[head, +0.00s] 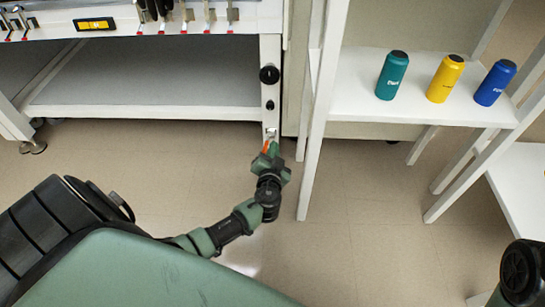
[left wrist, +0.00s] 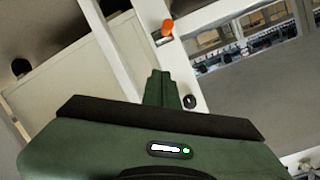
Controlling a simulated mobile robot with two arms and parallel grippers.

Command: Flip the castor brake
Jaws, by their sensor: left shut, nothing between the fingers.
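The castor brake shows as a small orange lever (head: 266,146) low on the white leg of the bench, at the foot of the leg. It also shows in the left wrist view as an orange tab (left wrist: 167,28) on a white bracket. My left gripper (head: 269,154) is at the foot of this leg, close to the lever and partly covering it in the head view. In the left wrist view its fingers (left wrist: 160,80) are shut and empty, with the orange tab beyond their tips and a visible gap between. My right gripper is out of view.
The white bench leg (head: 270,95) carries black knobs (head: 269,75). To its right stands a white shelf (head: 350,105) with teal (head: 392,76), yellow (head: 445,79) and blue (head: 495,83) bottles. Its upright is close to my left gripper. The floor (head: 190,180) left of the gripper is clear.

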